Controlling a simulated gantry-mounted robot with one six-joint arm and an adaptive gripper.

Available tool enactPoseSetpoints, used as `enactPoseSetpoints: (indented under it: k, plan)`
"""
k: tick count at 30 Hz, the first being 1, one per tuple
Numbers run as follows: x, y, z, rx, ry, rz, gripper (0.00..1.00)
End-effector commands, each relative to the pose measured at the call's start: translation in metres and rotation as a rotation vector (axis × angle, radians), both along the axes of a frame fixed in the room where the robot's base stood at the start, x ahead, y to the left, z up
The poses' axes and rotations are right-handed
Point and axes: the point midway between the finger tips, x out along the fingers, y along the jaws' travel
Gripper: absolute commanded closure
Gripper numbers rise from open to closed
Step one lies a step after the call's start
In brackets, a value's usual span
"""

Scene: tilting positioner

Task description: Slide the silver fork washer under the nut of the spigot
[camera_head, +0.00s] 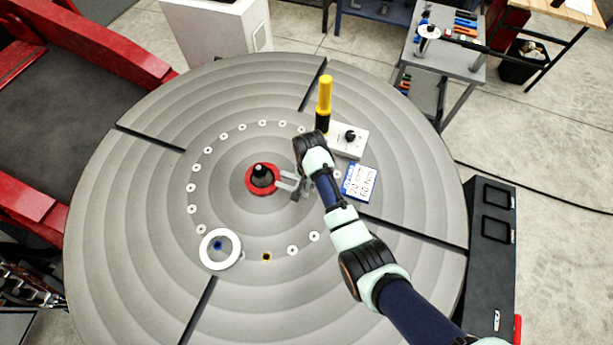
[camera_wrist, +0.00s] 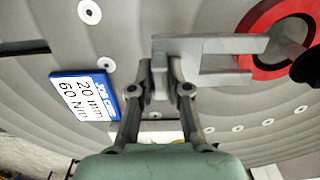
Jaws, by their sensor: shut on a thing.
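The silver fork washer (camera_wrist: 205,45) is a flat grey plate with two prongs and an open slot. My gripper (camera_wrist: 160,78) is shut on its closed end, and the prongs point toward the spigot. In the head view the washer (camera_head: 287,183) lies between my gripper (camera_head: 301,188) and the spigot. The spigot with its dark nut (camera_head: 262,177) stands inside a red ring (camera_head: 250,188) at the table's middle. The prong tips overlap the red ring's near edge in both views, short of the nut. The height gap between washer and ring cannot be told.
A blue-edged label plate (camera_head: 359,182), a grey box with a black knob (camera_head: 350,138) and a yellow-black tool (camera_head: 324,100) stand right of the ring. A white ring (camera_head: 220,249) lies lower left. The round table (camera_head: 130,220) is otherwise mostly clear.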

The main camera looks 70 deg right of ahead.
Motion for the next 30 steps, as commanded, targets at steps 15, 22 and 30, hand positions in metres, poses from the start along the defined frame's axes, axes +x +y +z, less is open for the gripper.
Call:
enactPoseSetpoints:
  k: [15,22,30]
  plan:
    - [-0.001,0.001,0.002,-0.001,-0.008,-0.009,1.00]
    - [0.018,-0.002,-0.020,-0.003,-0.010,-0.007,1.00]
    - [0.035,-0.003,-0.031,-0.003,-0.010,-0.008,1.00]
